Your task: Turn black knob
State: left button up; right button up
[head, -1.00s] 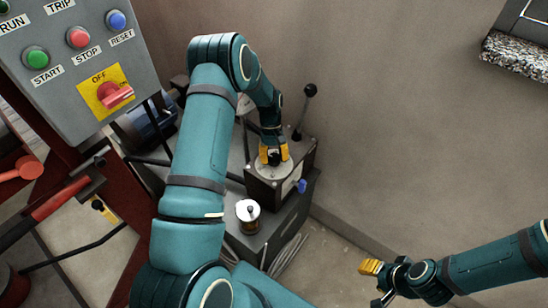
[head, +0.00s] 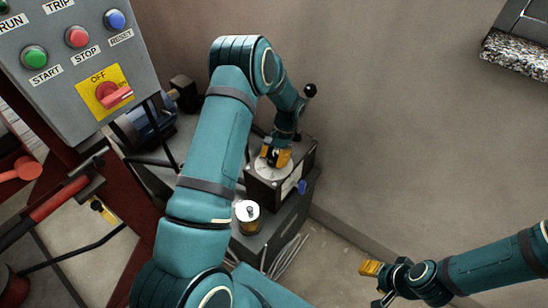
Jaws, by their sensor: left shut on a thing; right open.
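The black knob (head: 273,159) sits on a round pale dial (head: 266,172) on top of a dark box (head: 264,190). My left gripper (head: 276,158) reaches down onto it from above, its yellow fingers shut around the knob and hiding most of it. The knob's pointer and exact angle cannot be made out. My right gripper (head: 371,275) is low on the right, empty and open, well away from the box.
A lever with a black ball (head: 310,90) stands behind the box. A blue knob (head: 302,187) is on the box's side. An oiler-like jar (head: 248,216) stands in front. A control panel (head: 70,60) with a red switch (head: 116,97) is at upper left.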

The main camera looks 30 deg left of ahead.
pick_arm(q)
jog(key=shift+s+d+f+m+y, duration=0.1)
jog(key=shift+m+y, duration=0.2)
jog(key=shift+m, duration=0.5)
jog(key=shift+s+f+m+y, duration=0.1)
jog(key=shift+m+y, duration=0.2)
jog(key=shift+m, duration=0.5)
jog(key=o, duration=1.2)
jog(key=shift+r, duration=0.1)
jog(key=shift+w+r, duration=0.1)
jog(key=shift+w, duration=0.05)
jog(key=shift+w+r, duration=0.1)
jog(key=shift+r, duration=0.15)
jog(key=v, duration=1.1)
jog(key=shift+r, duration=0.25)
jog(key=shift+d+f, duration=0.1)
